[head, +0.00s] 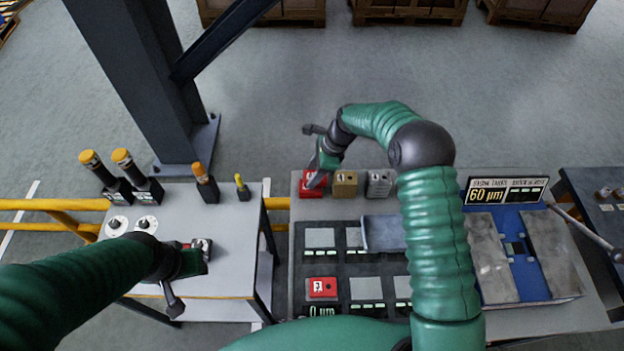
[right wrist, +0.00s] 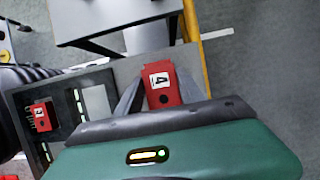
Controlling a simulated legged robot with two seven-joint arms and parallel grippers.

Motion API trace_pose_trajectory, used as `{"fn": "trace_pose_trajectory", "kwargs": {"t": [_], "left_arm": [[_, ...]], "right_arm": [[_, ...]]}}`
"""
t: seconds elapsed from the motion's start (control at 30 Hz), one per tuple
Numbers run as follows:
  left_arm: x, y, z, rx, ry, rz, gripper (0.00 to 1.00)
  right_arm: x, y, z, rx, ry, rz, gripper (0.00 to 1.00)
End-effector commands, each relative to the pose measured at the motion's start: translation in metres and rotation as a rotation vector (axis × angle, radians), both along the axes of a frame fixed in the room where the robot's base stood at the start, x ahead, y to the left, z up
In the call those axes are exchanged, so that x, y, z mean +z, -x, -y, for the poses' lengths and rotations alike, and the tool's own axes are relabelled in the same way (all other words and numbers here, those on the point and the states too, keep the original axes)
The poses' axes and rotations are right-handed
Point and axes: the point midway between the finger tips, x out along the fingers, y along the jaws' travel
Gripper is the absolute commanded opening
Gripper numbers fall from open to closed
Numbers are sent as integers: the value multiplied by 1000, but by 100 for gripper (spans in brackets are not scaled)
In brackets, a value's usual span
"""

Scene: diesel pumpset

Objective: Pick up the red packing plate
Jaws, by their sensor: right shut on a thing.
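A red plate (head: 313,184) with a white number label sits at the back left of the grey bench. In the right wrist view this red plate (right wrist: 161,83) lies between the two fingers and its label reads 4. My right gripper (head: 318,172) reaches down over it and is shut on it. Whether the plate is clear of the bench cannot be told. A second red plate (head: 323,287), also numbered, lies in the dark tray; it shows in the right wrist view (right wrist: 40,117) too. My left gripper (head: 190,262) is over the left table; its finger opening is unclear.
A tan block (head: 345,183) and a silver block (head: 379,183) stand beside the held plate. The dark tray (head: 300,262) has grey pads and a grey plate (head: 384,233). A display reading 60 µm (head: 505,190) stands right. Yellow-capped posts (head: 141,178) stand on the left table.

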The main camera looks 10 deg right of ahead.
Motion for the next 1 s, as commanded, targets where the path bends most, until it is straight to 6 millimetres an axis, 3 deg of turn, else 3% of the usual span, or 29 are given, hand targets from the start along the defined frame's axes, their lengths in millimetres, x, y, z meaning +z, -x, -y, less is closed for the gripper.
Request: {"fn": "trace_pose_trajectory", "kwargs": {"t": [0.27, 0.6, 0.8, 1.0], "left_arm": [[-14, 0, 0, 0, 0, 0, 36], [-31, 0, 0, 0, 0, 0, 36], [-33, 0, 0, 0, 0, 0, 36], [-32, 0, 0, 0, 0, 0, 36]], "right_arm": [[10, 50, 3, -2, -1, 2, 0], [18, 136, 8, -2, 0, 3, 0], [21, 156, 8, -2, 0, 4, 0], [21, 158, 9, -1, 0, 3, 0]]}}
